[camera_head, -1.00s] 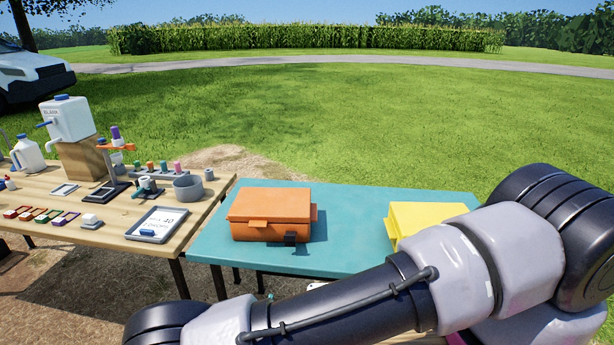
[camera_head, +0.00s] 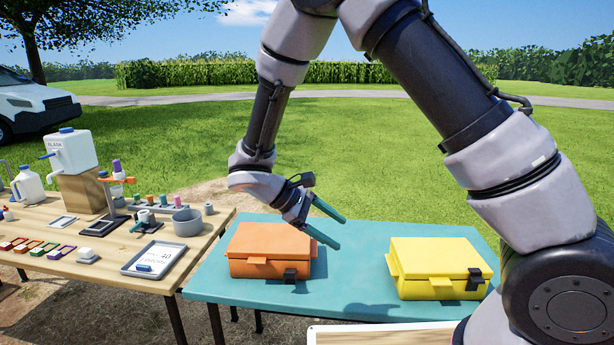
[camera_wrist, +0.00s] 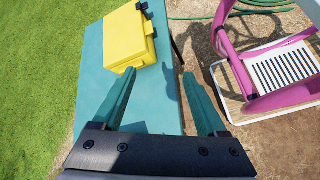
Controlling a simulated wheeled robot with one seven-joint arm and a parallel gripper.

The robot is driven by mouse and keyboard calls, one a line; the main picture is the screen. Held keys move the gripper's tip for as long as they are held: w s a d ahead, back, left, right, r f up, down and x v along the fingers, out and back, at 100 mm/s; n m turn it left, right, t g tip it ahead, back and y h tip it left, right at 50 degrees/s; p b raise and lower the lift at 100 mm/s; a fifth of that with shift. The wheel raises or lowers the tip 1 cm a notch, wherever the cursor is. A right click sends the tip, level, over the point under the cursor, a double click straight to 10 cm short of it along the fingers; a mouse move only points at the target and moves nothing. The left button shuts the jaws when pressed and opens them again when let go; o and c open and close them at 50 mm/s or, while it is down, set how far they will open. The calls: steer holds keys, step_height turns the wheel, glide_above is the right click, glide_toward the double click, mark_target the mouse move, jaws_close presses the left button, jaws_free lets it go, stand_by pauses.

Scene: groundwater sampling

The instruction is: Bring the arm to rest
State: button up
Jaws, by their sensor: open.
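My gripper (camera_head: 331,225) is open and empty, with two teal fingers apart. It hangs in the air over the teal table, just right of and above the orange case. In the wrist view the fingers of my gripper (camera_wrist: 155,78) point toward the yellow case, with nothing between them. My arm is raised and bent, reaching up out of the top of the head view and down to the gripper.
A closed orange case (camera_head: 268,252) and a closed yellow case (camera_head: 437,270) sit on the teal table (camera_head: 350,290). A wooden table (camera_head: 105,262) with sampling gear stands left. The wrist view shows a pink frame (camera_wrist: 228,50) and a green hose (camera_wrist: 250,12).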

steer(key=s+d+r+m+t+y, duration=0.3)
steer(key=d+r+m+y, duration=0.3)
steer(key=r, duration=0.7)
steer(key=s+d+r+m+t+y, duration=0.3)
steer(key=s+d+r+m+y, duration=0.2)
steer(key=d+r+m, duration=0.5)
steer(key=d+r+y, duration=0.1)
steer(key=d+r, duration=0.2)
steer(key=r, duration=0.1)
steer(key=shift+r+m, duration=0.3)
steer(key=shift+s, duration=0.1)
